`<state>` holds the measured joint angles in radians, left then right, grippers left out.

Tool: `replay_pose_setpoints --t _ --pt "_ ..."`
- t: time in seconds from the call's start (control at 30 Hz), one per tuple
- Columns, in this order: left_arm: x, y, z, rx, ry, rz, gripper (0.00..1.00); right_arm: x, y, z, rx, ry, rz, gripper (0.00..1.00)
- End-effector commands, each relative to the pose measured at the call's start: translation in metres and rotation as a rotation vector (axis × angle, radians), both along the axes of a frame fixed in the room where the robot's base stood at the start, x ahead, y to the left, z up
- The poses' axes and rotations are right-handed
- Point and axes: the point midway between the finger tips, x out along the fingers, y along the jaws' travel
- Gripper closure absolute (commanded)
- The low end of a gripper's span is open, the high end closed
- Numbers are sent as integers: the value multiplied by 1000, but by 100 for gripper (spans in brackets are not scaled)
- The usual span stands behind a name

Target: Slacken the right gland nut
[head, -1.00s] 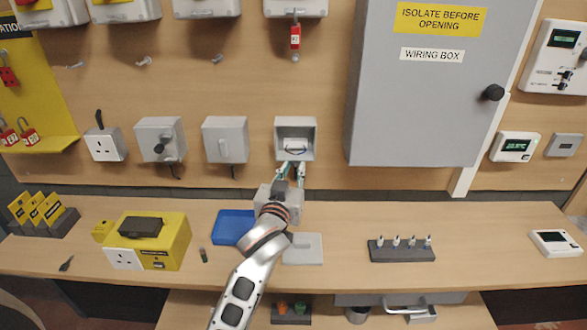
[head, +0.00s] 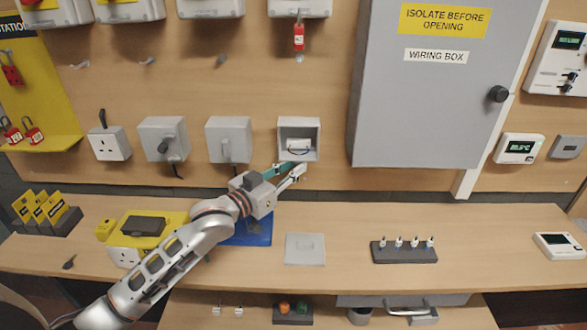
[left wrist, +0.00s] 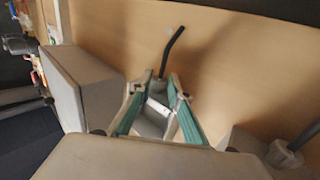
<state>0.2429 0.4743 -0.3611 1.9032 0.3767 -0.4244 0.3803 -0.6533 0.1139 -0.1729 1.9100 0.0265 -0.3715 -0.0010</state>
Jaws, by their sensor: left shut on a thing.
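The open grey box (head: 298,140) hangs on the wooden wall board, with a white part and a thin blue wire inside. My left gripper (head: 297,170) reaches up from the lower left, with its fingertips at the underside of this box. In the left wrist view its teal-padded fingers (left wrist: 159,108) are closed on a small grey piece (left wrist: 152,120), which I take for the right gland nut. A black cable (left wrist: 172,50) sticks out beyond it. The fingers hide most of the nut in the head view. My right gripper is not in view.
Closed grey boxes (head: 229,140) hang to the left and the large wiring box (head: 425,120) to the right. Below, the bench holds a blue tray (head: 255,233), a grey lid (head: 305,249) and a yellow case (head: 177,217). The bench right of the lid is partly clear.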

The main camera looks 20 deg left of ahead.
Motion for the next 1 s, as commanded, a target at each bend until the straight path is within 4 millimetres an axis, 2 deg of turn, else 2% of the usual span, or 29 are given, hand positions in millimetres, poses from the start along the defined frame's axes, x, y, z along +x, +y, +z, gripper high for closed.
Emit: replay_pose_setpoints --t 0.4,1.0 --pt "4 5 2 4 -4 -157 100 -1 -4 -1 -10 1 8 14" --pt "4 4 2 -2 -5 -202 100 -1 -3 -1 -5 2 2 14"
